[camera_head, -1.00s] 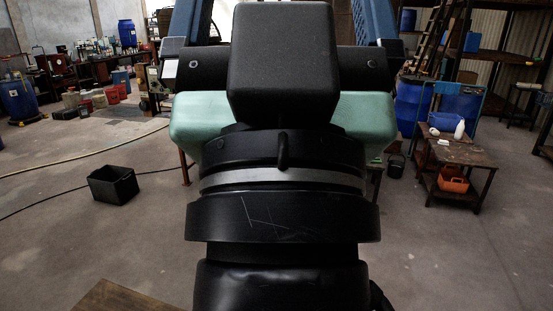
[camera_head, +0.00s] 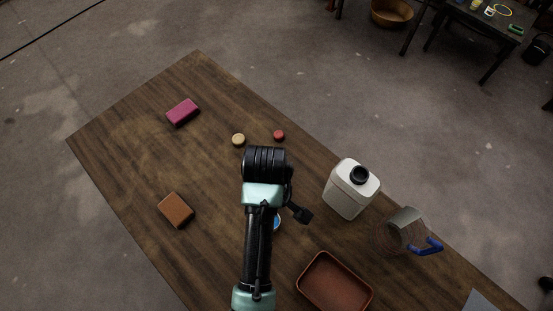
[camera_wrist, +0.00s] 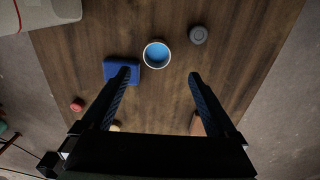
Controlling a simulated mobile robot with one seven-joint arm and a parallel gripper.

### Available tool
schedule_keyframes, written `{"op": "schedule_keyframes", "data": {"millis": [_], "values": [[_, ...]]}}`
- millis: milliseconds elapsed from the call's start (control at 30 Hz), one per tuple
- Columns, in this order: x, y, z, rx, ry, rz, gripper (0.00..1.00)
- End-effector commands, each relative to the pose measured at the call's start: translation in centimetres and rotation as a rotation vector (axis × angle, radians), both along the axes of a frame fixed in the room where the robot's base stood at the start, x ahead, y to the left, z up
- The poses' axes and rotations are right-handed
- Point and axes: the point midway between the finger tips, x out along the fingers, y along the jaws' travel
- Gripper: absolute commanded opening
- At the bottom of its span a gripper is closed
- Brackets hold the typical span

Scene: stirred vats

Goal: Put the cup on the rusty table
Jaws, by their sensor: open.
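A round white cup with a blue inside (camera_wrist: 157,54) stands upright on the brown wooden table (camera_wrist: 160,105) beneath me. In the head view, only a bit of blue-and-white cup (camera_head: 277,223) shows beside my arm. My gripper (camera_wrist: 158,77) is open and empty above the table. In the wrist view, the cup lies just beyond the fingertips, between their lines and apart from both. My arm hides the fingers in the head view. A dark table with small items (camera_head: 480,30) stands at the far upper right; I cannot tell if it is rusty.
A blue block (camera_wrist: 118,71) sits close left of the cup, and a dark round lid (camera_wrist: 198,35) at its right.

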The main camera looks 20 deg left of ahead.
Motion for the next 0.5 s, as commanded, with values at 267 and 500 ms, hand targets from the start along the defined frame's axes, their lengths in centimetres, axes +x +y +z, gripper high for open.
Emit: {"op": "schedule_keyframes", "data": {"millis": [267, 500], "values": [[-0.1, 0.0, -5.0, -0.001, 0.005, 0.000, 0.93], [0.1, 0.0, -7.3, 0.000, -0.001, -0.002, 0.93]]}}
